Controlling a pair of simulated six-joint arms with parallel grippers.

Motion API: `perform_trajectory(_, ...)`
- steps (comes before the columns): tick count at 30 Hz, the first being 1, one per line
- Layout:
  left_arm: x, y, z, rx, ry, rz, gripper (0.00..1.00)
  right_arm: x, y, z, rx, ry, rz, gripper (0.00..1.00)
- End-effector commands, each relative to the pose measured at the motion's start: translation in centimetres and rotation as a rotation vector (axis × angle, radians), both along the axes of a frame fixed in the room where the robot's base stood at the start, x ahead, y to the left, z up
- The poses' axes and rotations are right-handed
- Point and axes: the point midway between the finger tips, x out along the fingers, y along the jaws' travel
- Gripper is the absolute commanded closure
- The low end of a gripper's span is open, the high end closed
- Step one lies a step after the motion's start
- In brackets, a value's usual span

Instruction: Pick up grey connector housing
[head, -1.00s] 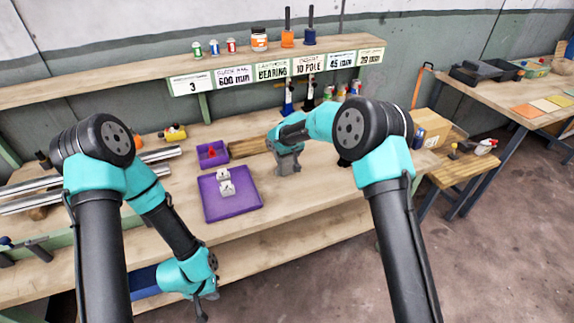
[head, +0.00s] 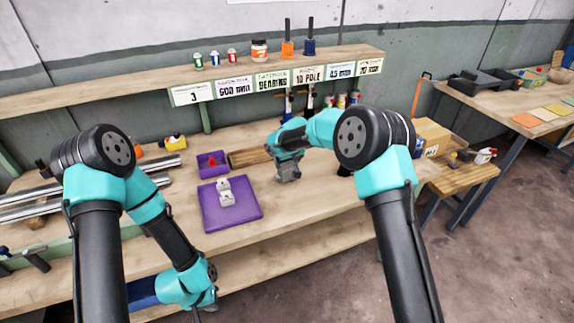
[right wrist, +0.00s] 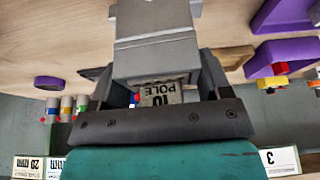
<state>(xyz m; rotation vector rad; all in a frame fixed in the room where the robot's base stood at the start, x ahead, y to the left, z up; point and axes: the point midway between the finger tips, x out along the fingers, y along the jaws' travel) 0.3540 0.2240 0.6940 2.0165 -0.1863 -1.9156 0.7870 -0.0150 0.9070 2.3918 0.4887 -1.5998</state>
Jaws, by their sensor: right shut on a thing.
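The grey connector housing (right wrist: 155,45) fills the top middle of the right wrist view, between the two dark fingers of my right gripper (right wrist: 155,90). The gripper is shut on it. In the head view the grey housing (head: 288,172) shows below the teal wrist of my right arm, right of the purple tray; whether it touches the bench is hard to tell. My left gripper (head: 206,307) hangs low at the bottom edge of the head view, in front of the bench. Its fingers are mostly cut off, so its opening does not show.
A purple tray (head: 245,214) holds two white blocks. A small purple bin (head: 203,171) with a red piece stands behind it. Metal rails lie at the left. A shelf with labels and small containers runs along the back. Bare bench lies in front of the right gripper.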

Motion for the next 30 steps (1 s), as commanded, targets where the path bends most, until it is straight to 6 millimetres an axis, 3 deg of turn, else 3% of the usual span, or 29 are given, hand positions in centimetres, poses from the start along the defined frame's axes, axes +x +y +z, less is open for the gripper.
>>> perform_trajectory(4, 0.0, 0.0, 0.0, 0.000, 0.000, 0.000, 1.00, 0.1, 0.0, 1.9, 0.001, -0.005, 0.000, 0.78)
perform_trajectory(11, 0.0, 0.0, 0.0, 0.000, 0.000, 0.000, 1.00, -2.1, 0.0, 2.1, 0.000, -0.001, 0.001, 0.78)
perform_trajectory(30, 0.0, 0.0, 0.0, 0.000, 0.000, 0.000, 1.00, -13.3, 0.2, 3.1, -0.001, 0.000, 0.003, 0.78)
